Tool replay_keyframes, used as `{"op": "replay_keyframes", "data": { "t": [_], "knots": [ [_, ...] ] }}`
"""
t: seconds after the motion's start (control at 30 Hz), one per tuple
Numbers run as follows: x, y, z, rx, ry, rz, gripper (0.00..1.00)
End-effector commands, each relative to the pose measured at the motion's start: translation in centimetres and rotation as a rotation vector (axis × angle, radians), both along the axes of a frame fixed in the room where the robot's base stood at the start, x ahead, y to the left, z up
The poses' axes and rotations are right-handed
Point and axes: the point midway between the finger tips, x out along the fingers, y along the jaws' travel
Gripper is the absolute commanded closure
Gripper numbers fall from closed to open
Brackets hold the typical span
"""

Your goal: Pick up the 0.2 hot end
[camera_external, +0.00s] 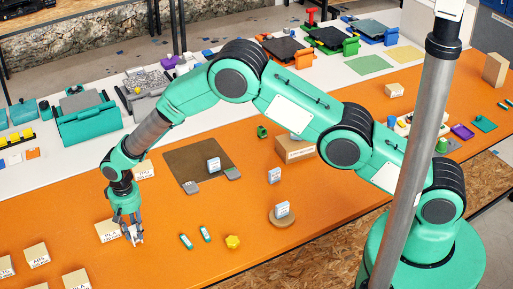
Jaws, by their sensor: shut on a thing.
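My gripper (134,239) is low over the front left of the orange table, pointing down. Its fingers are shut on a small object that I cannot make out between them. I cannot tell whether this is the 0.2 hot end. I can read no 0.2 marking on any piece.
A cardboard box (108,231) with lettering stands close behind my gripper; more boxes (37,255) stand at the left. A yellow knob (232,242) and a white sign (282,210) on a round base stand to the right. The table front below the knob is clear.

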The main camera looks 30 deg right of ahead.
Motion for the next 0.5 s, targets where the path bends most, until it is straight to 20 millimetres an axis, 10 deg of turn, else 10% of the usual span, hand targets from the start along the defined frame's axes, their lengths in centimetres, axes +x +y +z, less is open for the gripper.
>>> {"op": "replay_keyframes", "data": {
  "t": [0.5],
  "knots": [
    [-0.2,-0.2,3.7,0.000,0.001,0.000,1.00]
  ]
}}
